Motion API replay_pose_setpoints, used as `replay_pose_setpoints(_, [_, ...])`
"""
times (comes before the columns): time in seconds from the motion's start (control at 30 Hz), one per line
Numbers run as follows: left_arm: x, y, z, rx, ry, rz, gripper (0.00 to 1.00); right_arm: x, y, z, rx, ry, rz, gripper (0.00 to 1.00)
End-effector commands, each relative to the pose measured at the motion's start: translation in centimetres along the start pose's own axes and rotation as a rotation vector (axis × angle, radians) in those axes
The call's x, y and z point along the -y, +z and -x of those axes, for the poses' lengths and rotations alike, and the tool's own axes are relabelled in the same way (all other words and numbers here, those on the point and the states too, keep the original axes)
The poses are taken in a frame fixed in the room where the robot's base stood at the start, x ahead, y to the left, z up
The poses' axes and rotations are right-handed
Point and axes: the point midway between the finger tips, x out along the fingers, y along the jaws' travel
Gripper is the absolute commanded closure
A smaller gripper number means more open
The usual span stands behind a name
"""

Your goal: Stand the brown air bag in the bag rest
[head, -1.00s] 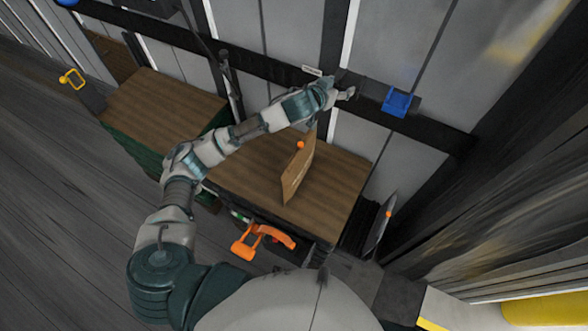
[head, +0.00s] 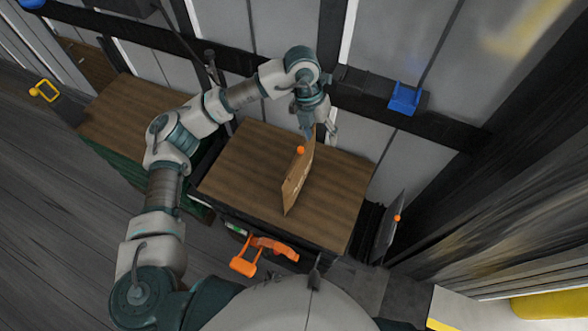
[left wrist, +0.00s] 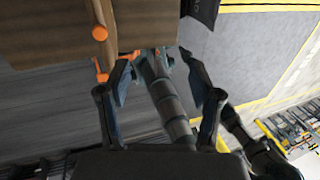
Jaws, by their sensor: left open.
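The brown air bag (head: 298,180) is a flat brown panel with an orange knob, upright and edge-on on a wooden bench top (head: 245,165). My left gripper (head: 319,136) is open, pointing down at the bag's far upper end, close to it. I cannot tell whether they touch. In the left wrist view the open fingers (left wrist: 163,88) have nothing between them but my own arm behind. The bag's brown edge (left wrist: 100,18) and orange knob show there at upper left, outside the finger gap. I cannot pick out the bag rest for certain. My right gripper is not seen.
A dark panel (head: 389,228) with an orange knob stands right of the bench. An orange tool (head: 268,250) is at the bench's front. A blue holder (head: 404,98) sits on the wall rail behind. A second wooden top (head: 125,112) is at left. Bench top right of the bag is clear.

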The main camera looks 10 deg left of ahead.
Motion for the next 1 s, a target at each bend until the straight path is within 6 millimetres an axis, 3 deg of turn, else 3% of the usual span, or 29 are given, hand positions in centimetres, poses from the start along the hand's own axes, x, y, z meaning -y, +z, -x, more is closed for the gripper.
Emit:
replay_pose_setpoints(0.03, [-1.8,0.1,0.1,0.004,0.097,0.011,0.35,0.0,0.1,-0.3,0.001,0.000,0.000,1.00])
replay_pose_setpoints(0.1, [-3.5,0.2,0.6,0.007,0.202,0.031,0.35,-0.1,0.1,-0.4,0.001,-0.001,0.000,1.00])
replay_pose_setpoints(0.27, [-4.8,0.2,0.3,0.005,0.293,0.051,0.35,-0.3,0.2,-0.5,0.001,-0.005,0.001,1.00])
replay_pose_setpoints(0.7, [-8.2,0.1,-8.7,0.004,0.282,0.051,0.35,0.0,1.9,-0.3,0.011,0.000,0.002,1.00])
replay_pose_setpoints(1.0, [-8.8,0.3,-11.0,0.005,0.283,0.051,0.35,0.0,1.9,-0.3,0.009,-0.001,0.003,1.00])
